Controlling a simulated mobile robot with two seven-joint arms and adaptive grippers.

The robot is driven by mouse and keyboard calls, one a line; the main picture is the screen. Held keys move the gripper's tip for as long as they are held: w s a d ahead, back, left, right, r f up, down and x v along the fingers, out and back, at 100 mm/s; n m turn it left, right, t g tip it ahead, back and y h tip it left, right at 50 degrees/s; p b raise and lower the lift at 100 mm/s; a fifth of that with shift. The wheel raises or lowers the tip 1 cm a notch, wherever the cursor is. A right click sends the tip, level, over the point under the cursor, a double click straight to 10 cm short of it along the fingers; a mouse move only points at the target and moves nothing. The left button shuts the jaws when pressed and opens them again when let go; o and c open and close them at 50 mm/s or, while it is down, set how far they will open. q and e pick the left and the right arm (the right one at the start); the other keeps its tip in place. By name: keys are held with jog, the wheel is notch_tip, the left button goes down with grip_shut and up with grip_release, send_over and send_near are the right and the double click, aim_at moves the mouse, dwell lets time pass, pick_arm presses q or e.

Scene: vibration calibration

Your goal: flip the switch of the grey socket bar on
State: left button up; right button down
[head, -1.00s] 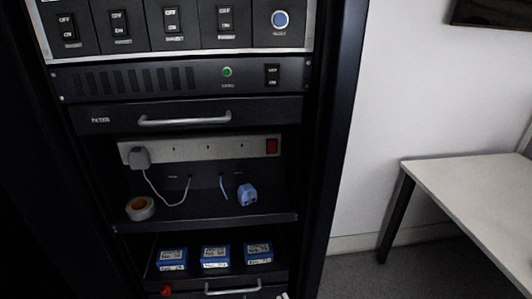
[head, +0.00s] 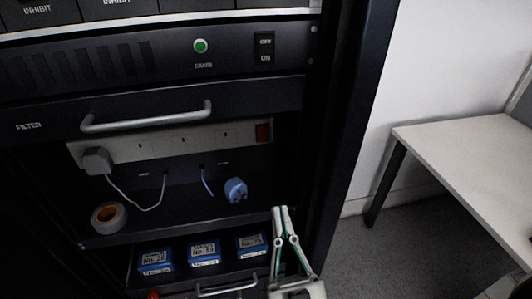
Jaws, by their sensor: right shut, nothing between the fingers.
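The grey socket bar (head: 155,145) runs across the back of an open shelf bay in the dark rack. Its red switch (head: 263,132) sits at the bar's right end; I cannot tell its position. A white plug (head: 97,160) is in the bar's left end, with a pale cable hanging from it. My right gripper (head: 280,209) is at the bottom, in front of the rack's right side. It is below the switch and apart from it, fingers pointing up, shut and empty. My left gripper is out of view.
A blue plug (head: 235,190) and a roll of tape (head: 109,217) lie on the shelf. A drawer handle (head: 147,118) juts out above the bar. Blue boxes (head: 204,252) stand below. A white table (head: 470,150) is at the right.

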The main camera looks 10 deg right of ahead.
jog(key=shift+w, duration=0.1)
jog(key=p, duration=0.2)
send_near(263, 135)
notch_tip(263, 135, up, 4)
jog(key=w, duration=0.3)
jog(key=shift+w+f, duration=0.15)
jog(key=shift+w, duration=0.2)
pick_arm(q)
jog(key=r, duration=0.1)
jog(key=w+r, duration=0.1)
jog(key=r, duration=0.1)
pick_arm(e)
jog(key=shift+w+f, duration=0.1)
jog(key=shift+w, duration=0.35)
